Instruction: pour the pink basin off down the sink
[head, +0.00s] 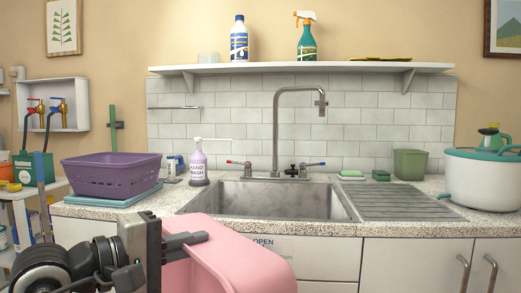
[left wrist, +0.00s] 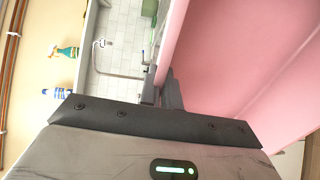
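The pink basin (head: 235,262) is at the bottom centre of the head view, in front of the counter and below the sink's front edge. It is cut off by the frame, and I cannot see what it holds. My left gripper (head: 178,243) is shut on its left rim. The left wrist view shows the basin's pink wall (left wrist: 235,50) between and beside the fingers (left wrist: 163,92). The steel sink (head: 270,190) is in the counter behind the basin; its bottom is mostly hidden. My right gripper is not in view.
A tall tap (head: 275,130) rises behind the sink. A purple basket (head: 110,175) and a soap bottle (head: 197,165) stand left of it. The ribbed drainboard (head: 400,202) to the right is clear, with a white pot (head: 485,180) beyond. A shelf (head: 300,68) hangs above.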

